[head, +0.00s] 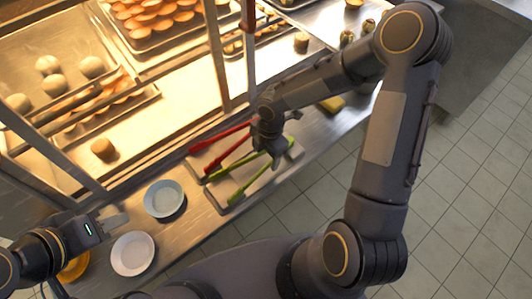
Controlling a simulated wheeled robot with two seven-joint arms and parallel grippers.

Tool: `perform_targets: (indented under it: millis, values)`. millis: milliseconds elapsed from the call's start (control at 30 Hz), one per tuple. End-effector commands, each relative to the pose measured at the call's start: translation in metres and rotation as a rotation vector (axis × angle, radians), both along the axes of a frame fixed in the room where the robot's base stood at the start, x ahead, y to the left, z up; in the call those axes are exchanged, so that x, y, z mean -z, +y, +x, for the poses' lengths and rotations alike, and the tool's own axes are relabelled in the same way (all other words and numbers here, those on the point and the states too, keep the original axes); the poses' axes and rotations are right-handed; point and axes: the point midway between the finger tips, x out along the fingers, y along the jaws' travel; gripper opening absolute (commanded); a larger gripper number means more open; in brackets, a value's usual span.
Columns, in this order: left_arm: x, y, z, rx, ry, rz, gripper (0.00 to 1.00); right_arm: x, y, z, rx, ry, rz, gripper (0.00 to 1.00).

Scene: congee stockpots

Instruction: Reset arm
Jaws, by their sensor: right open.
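My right gripper (283,153) is in the middle of the head view, above the far end of a tray of red and green tongs. It is open, and I see nothing between its fingers. My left gripper (113,218) is at the lower left, beside the light blue plate and above the white plate. Its fingers are small in the view, and I cannot tell whether they are apart. I see nothing held in it.
A tray (224,194) holds red tongs (222,137) and green tongs (245,182). Behind the metal-framed case are trays of buns (92,67). Tiled floor lies right.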

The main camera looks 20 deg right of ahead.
Motion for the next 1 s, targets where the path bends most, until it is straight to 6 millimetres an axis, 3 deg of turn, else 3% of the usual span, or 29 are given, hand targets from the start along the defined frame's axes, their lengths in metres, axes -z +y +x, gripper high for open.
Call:
perform_targets:
  millis: [433,867,1000]
  values:
    - [-0.015,0.0,0.0,0.0,0.0,0.0,0.36,-0.067,-0.007,0.004,0.001,-0.004,-0.001,0.67]
    - [-0.017,0.0,0.0,0.0,0.0,0.0,0.36,-0.081,-0.01,0.002,0.02,-0.004,-0.004,0.67]
    - [-0.026,0.0,0.0,0.0,0.0,0.0,0.36,-0.117,-0.026,-0.01,0.197,-0.025,-0.023,0.67]
